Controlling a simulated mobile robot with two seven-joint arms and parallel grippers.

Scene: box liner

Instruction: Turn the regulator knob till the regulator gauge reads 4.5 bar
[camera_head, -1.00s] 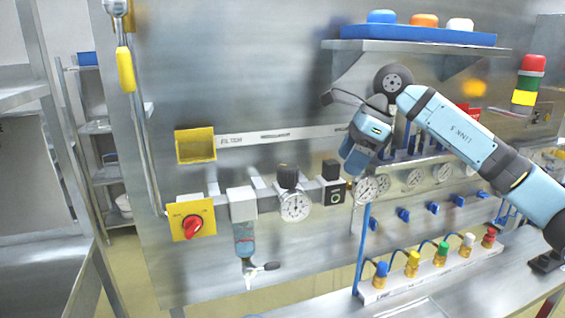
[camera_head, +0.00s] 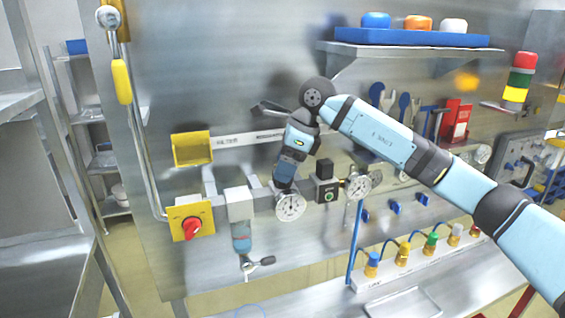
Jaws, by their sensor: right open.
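The regulator gauge (camera_head: 290,207) is a round white dial on the air line at the middle of the panel. Its needle is too small to read surely. My right gripper (camera_head: 283,186) points down just above the gauge, where the black regulator knob stood in the earlier view. The knob is now hidden behind the gripper. The jaws are open; I cannot tell whether they are around the knob or touching it. My left gripper is not in view.
A black block (camera_head: 326,183) with a green-ringed button sits right of the gauge, with another gauge (camera_head: 358,186) beyond. The filter bowl (camera_head: 242,236) and a yellow plate with a red switch (camera_head: 191,221) are to the left. A shelf (camera_head: 400,48) juts out above.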

